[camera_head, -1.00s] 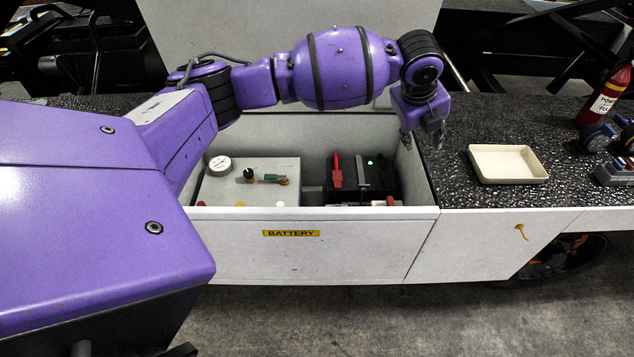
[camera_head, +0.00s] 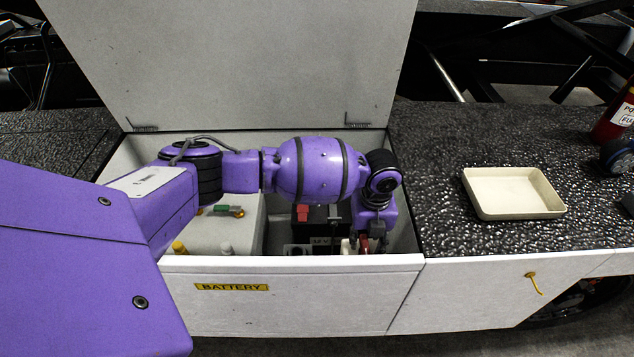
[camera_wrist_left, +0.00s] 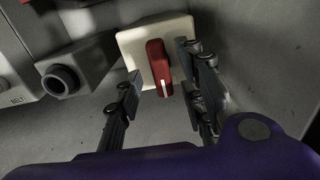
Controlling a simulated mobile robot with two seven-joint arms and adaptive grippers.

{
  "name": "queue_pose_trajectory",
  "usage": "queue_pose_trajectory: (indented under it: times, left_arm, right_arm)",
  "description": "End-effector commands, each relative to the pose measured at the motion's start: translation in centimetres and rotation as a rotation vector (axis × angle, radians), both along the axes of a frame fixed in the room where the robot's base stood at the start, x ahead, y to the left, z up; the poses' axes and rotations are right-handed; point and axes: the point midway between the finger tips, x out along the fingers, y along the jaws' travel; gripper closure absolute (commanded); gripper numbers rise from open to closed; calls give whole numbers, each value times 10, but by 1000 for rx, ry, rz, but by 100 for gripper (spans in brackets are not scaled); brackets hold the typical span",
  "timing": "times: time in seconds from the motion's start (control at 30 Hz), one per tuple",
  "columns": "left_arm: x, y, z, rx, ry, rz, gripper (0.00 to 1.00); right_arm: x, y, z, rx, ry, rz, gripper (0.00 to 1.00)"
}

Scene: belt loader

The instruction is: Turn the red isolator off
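The red isolator handle (camera_wrist_left: 158,66) stands on a square cream plate (camera_wrist_left: 130,42) in the left wrist view. The handle points roughly up and down in that picture, with a white mark at its lower end. My left gripper (camera_wrist_left: 162,78) is open, one finger left of the handle and one right of it; a gap shows at the left finger, and the right finger is closer. In the head view, my left gripper (camera_head: 368,246) is low in the battery box (camera_head: 290,263), near its front right, partly hiding the red handle. My right gripper is out of view.
The box's grey wall stands close right of the fingers in the wrist view. A grey socket (camera_wrist_left: 64,80) sits left of the plate. A black unit with a red part (camera_head: 303,212) is left of my wrist. A cream tray (camera_head: 513,192) lies on the deck right.

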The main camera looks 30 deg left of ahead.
Motion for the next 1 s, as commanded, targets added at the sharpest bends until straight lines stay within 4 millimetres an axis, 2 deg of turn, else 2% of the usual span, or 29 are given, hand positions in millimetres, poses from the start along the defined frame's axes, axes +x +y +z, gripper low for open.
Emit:
queue_pose_trajectory:
  times: [0.17, 0.43, 0.7, 1.0]
  left_arm:
    - [2, 0, -13, 0, -4, 0, 64]
    - [2, 0, -14, 0, -6, -1, 64]
    - [3, -1, -14, 0, -6, -1, 98]
    - [3, 0, -13, 0, -6, 15, 100]
  right_arm:
    - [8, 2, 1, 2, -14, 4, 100]
    - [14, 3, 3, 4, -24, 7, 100]
    - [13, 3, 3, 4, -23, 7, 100]
    - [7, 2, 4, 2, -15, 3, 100]
